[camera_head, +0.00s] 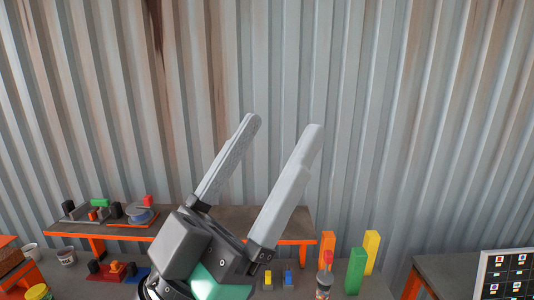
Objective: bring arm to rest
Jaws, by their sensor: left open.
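My left gripper (285,122) is in the middle of the head camera view. My right gripper is not in view.
A corrugated metal wall (400,120) stands behind everything. A raised shelf (185,222) carries small parts. Green (356,270), yellow (371,252) and orange (327,246) blocks stand at the right of the bench. A panel with several buttons (508,275) is at far right.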

